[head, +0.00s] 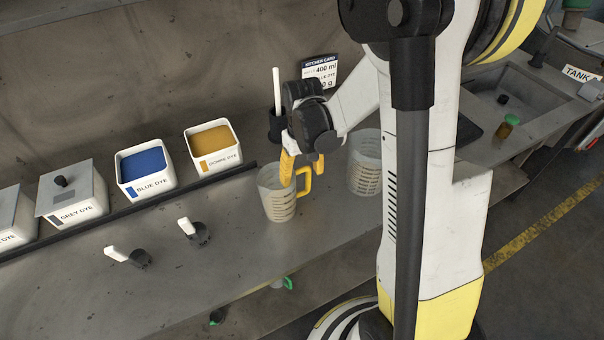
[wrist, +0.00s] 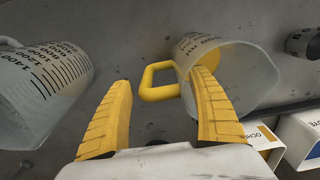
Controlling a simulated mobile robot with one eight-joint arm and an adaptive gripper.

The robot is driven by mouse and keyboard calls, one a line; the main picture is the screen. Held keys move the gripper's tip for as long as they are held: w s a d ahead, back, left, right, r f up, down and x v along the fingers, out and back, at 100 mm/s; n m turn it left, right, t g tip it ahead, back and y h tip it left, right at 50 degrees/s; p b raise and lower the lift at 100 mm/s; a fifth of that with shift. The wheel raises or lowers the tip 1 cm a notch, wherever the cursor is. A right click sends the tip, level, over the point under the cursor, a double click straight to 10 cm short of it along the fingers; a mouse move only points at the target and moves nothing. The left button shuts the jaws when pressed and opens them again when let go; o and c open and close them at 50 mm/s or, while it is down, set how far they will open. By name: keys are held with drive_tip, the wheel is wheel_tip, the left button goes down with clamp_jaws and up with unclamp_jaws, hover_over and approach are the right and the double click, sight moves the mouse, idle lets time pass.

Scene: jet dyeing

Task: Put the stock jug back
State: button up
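A translucent measuring jug with a yellow handle (head: 277,205) stands upright on the grey bench. In the wrist view the jug (wrist: 238,75) is at upper right, its handle lying between my fingertips. A larger graduated jug (head: 366,172) stands to its right; the wrist view shows this jug (wrist: 38,95) at left, with a pale handle. I cannot tell from markings which one is the stock jug. My gripper (head: 297,166) is at the yellow handle with its yellow fingers spread wide. In the wrist view my gripper (wrist: 162,82) is open, its right fingertip overlapping the jug wall.
The open ochre tub (head: 214,148), open blue tub (head: 146,172) and lidded grey tub (head: 72,195) line the back left. Two scoops (head: 193,232) (head: 130,257) lie in front. A kitchen card (head: 320,70) stands behind. A sink (head: 515,95) is at right.

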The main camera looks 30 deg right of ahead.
wheel_tip(320, 180, up, 12)
drive_tip(key=p, duration=0.3)
drive_tip(key=s+a+r+t, duration=0.7)
drive_tip(key=s+r, duration=0.2)
drive_tip(key=s, duration=0.3)
drive_tip(key=shift+s+r, duration=0.2)
drive_tip(key=shift+s, duration=0.2)
